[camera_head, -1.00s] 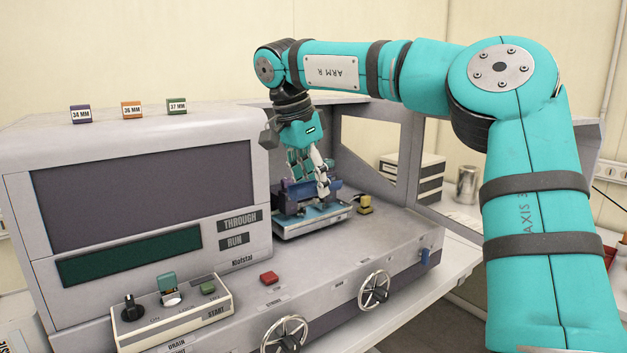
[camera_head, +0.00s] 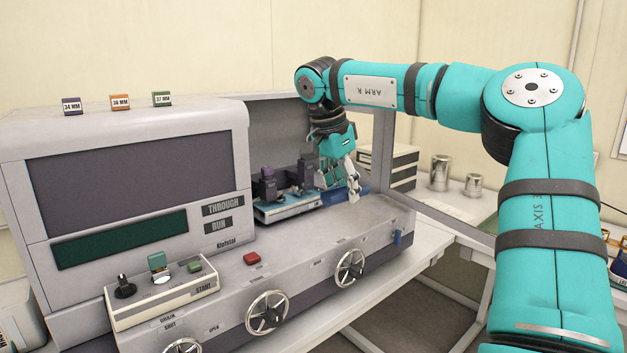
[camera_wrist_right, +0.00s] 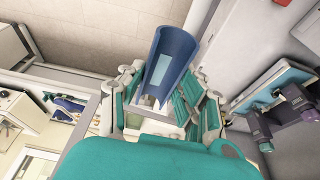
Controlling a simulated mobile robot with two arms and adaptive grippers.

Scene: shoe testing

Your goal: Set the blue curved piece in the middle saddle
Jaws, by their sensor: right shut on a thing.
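The blue curved piece (camera_wrist_right: 172,52) is a half-round trough with a pale patch inside. My right gripper (camera_wrist_right: 165,98) is shut on it. In the head view my right gripper (camera_head: 345,187) points down over the right part of the machine deck, and parts of the blue curved piece (camera_head: 330,197) show beside its fingers. The carriage (camera_head: 287,208) with dark upright holders and a light blue plate sits just left of the gripper. It also shows at the right of the wrist view (camera_wrist_right: 268,90). I cannot clearly make out the middle saddle. My left gripper is out of view.
The grey machine housing (camera_head: 130,110) stands left of the carriage, with small labelled blocks on top. A control box (camera_head: 160,294) and handwheels (camera_head: 350,268) are at the front. Metal cups (camera_head: 440,172) stand behind to the right. The front deck (camera_head: 300,240) is mostly clear.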

